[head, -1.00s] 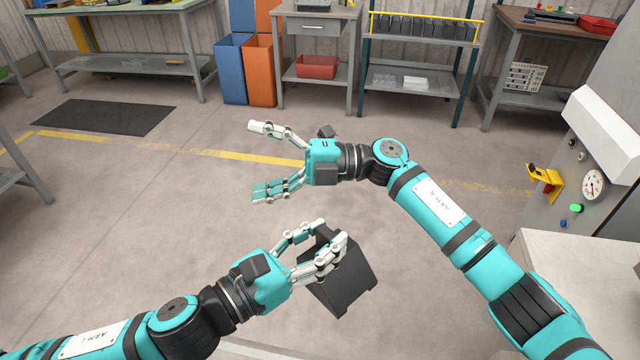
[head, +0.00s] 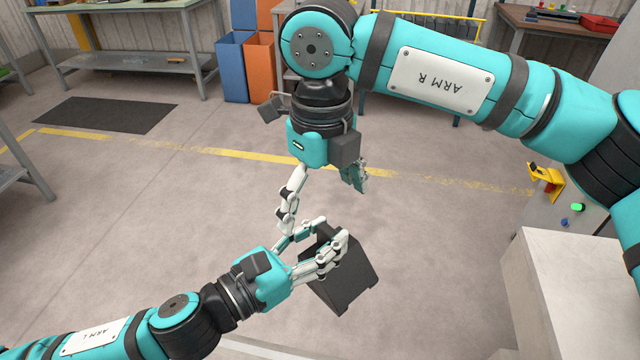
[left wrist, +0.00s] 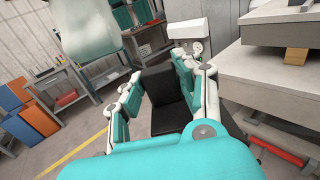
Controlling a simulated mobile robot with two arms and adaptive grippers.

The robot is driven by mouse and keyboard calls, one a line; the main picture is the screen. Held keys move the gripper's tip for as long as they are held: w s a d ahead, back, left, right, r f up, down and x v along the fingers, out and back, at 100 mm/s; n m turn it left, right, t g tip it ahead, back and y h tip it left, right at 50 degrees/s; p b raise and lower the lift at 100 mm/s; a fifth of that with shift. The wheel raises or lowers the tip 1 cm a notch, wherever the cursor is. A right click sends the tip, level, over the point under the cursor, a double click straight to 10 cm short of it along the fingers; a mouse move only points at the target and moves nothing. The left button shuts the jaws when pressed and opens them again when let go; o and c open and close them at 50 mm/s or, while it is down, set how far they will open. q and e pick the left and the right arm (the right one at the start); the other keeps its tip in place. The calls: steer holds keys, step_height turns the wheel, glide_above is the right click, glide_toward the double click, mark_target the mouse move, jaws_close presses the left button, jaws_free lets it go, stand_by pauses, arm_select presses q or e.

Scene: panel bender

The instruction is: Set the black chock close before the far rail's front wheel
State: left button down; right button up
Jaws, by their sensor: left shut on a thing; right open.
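The black chock (head: 345,288) is a dark wedge-shaped block with a slanted face. My left gripper (head: 322,243) is shut on its upper part and holds it over the floor at the lower middle of the head view. In the left wrist view the chock (left wrist: 168,112) sits between the fingers. My right gripper (head: 322,200) is open and empty, pointing down just above the left one. One of its white fingers comes close to the left gripper's fingers; I cannot tell whether they touch. No rail or wheel can be clearly made out.
A pale machine block (head: 570,290) stands at the right, beside a yellow bracket (head: 545,180). Workbenches, blue (head: 232,70) and orange bins line the back wall. A dark mat (head: 105,115) lies at left. The left wrist view shows grey ledges with a wooden block (left wrist: 296,56).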

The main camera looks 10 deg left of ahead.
mark_target(321, 242)
step_height(321, 242, down, 10)
steer(key=shift+r, duration=0.2)
steer(key=c, duration=1.1)
arm_select(q)
steer(key=c, duration=0.8)
jaws_free()
steer(key=shift+c, duration=0.2)
arm_select(e)
steer(key=shift+c, duration=0.4)
